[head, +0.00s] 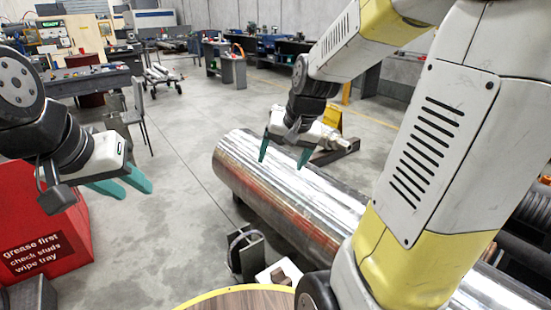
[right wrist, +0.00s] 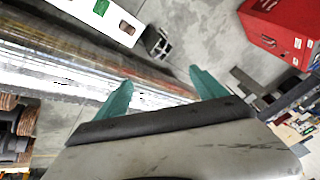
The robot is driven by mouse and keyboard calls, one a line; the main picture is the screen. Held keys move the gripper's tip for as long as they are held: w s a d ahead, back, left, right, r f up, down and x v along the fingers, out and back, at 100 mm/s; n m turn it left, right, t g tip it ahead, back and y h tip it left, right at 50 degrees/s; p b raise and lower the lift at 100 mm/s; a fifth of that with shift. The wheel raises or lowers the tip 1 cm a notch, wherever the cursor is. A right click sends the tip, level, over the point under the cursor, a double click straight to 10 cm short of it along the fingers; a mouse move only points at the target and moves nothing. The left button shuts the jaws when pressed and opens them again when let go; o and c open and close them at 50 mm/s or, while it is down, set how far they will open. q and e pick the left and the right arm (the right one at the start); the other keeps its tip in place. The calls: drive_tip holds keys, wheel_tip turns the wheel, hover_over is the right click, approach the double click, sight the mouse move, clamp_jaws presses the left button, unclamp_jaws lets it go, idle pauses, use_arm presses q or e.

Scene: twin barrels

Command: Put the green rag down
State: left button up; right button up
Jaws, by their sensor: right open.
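No green rag is recognisable in either view. My right gripper (head: 281,163) is open, its teal fingers apart and pointing down at the upper side of a large shiny metal cylinder (head: 285,195). In the right wrist view the fingers (right wrist: 160,76) have nothing between them, and the cylinder (right wrist: 85,65) runs across behind them. I cannot tell whether the fingertips touch it. My left gripper (head: 137,192) is at the left, its teal fingertips apart and no cloth in them. It hangs in front of a red box (head: 70,255).
The red box reads "grease first, check studs, wipe tray" and also shows in the right wrist view (right wrist: 275,28). A round wooden top with a yellow rim (head: 215,293) is at the bottom. A chair (head: 138,112) and workbenches stand behind. Grey floor (head: 165,215) is clear left of the cylinder.

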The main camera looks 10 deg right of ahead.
drive_tip(key=s+a+r+n, duration=0.1)
drive_tip(key=s+r+n, duration=0.1)
drive_tip(key=s, duration=0.5)
drive_tip(key=s+a+r+n+t, duration=0.1)
drive_tip(key=s+r, duration=0.4)
drive_tip(key=s, duration=0.2)
drive_tip(key=shift+s+a+n+y, duration=0.2)
drive_tip(key=shift+a+n+y, duration=0.1)
drive_tip(key=shift+a+n, duration=0.1)
